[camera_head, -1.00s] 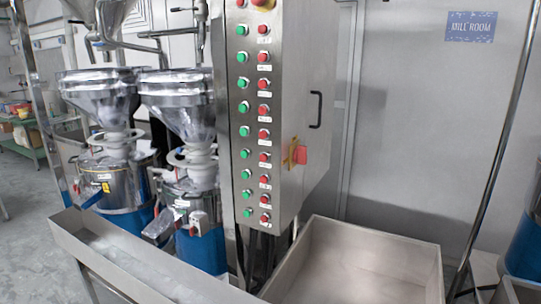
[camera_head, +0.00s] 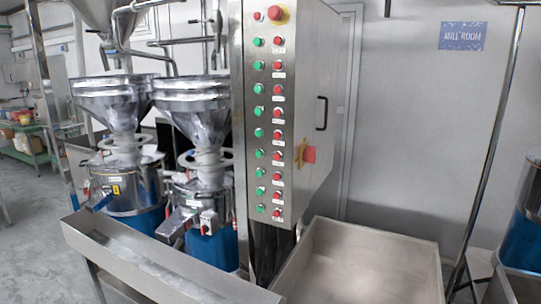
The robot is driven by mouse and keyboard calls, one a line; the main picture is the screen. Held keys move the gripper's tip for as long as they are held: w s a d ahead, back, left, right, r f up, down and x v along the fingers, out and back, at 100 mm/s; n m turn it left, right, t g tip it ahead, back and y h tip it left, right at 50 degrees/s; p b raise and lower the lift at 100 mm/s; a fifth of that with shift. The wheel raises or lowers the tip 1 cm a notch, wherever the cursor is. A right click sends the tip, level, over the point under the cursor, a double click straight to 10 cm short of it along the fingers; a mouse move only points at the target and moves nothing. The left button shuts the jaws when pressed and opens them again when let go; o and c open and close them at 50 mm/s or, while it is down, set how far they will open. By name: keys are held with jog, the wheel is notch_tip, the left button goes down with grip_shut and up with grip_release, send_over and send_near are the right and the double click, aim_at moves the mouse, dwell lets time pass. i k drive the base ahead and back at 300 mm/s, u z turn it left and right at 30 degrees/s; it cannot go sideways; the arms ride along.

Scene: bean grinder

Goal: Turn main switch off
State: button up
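A tall steel control cabinet (camera_head: 318,85) stands in the middle of the head view. Its narrow front carries a column of green buttons (camera_head: 258,109) and a column of red buttons (camera_head: 277,112). On the cabinet's right side is a switch with a red plate (camera_head: 310,154) and a yellow handle (camera_head: 301,153); the handle looks roughly upright. A black door handle (camera_head: 322,113) is above and right of it. My gripper is not in view.
Two grinders with steel hoppers (camera_head: 112,104) stand left of the cabinet. A long steel trough (camera_head: 160,262) runs in front of them. A large open steel bin (camera_head: 365,250) stands below and right of the cabinet. A thin metal pole (camera_head: 490,140) rises at right.

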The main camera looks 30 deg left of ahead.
aim_at(309, 154)
jog(key=u, duration=0.95)
jog(key=k, duration=1)
jog(key=i, duration=0.9)
jog(key=u, duration=0.05)
